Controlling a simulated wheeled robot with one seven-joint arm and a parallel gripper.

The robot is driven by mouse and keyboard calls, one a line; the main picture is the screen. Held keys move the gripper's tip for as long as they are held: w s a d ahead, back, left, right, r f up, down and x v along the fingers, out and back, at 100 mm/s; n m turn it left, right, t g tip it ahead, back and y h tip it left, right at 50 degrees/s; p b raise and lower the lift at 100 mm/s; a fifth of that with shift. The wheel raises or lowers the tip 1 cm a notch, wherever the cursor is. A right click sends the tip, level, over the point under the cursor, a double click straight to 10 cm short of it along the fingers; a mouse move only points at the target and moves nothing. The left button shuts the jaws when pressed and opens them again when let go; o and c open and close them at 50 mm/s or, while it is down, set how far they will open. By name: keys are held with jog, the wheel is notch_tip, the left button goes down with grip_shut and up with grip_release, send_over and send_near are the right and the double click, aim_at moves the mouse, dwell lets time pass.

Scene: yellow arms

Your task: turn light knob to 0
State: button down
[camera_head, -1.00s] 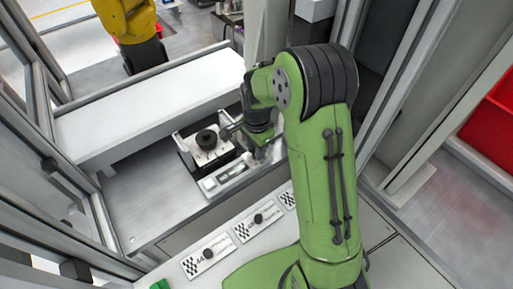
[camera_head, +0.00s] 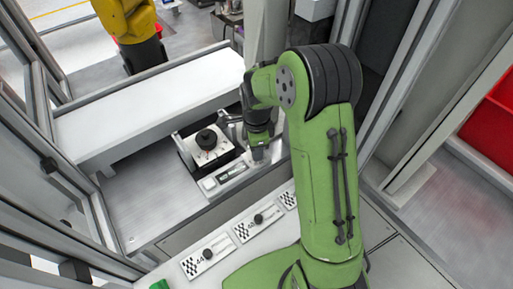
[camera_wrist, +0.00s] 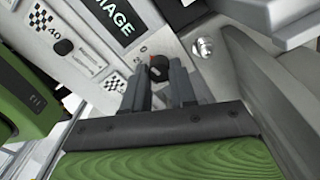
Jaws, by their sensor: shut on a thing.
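The light knob (camera_wrist: 158,70) is a small black knob with a red mark. It sits on a light grey panel in the wrist view, beside a small printed 0. My gripper (camera_wrist: 161,74) has one dark finger on each side of the knob and is shut on it. The knob's exact pointing angle is hard to read. In the head view my gripper (camera_head: 259,154) is down at the right end of the small panel (camera_head: 228,178). It hides the knob there.
A larger black knob (camera_head: 206,139) stands on a white box left of my gripper. Several checker-marked labels with small knobs (camera_head: 208,254) line the front ledge. A silver round button (camera_wrist: 205,47) is right of the light knob. Frame posts (camera_head: 38,110) stand at the left.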

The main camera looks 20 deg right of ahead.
jog(key=shift+w+r, duration=0.1)
jog(key=c, duration=0.9)
grip_release()
notch_tip(320, 180, up, 16)
jog(key=p, duration=0.3)
jog(key=shift+f, duration=0.2)
jog(key=s+r+n+t, duration=0.3)
jog(key=s+r+n, duration=0.5)
jog(key=s+n, duration=0.3)
jog(key=s+f+n+t, duration=0.1)
jog(key=s+n+t, duration=0.1)
jog(key=s+n, duration=0.6)
jog(key=s, duration=0.4)
jog(key=shift+f+t, duration=0.3)
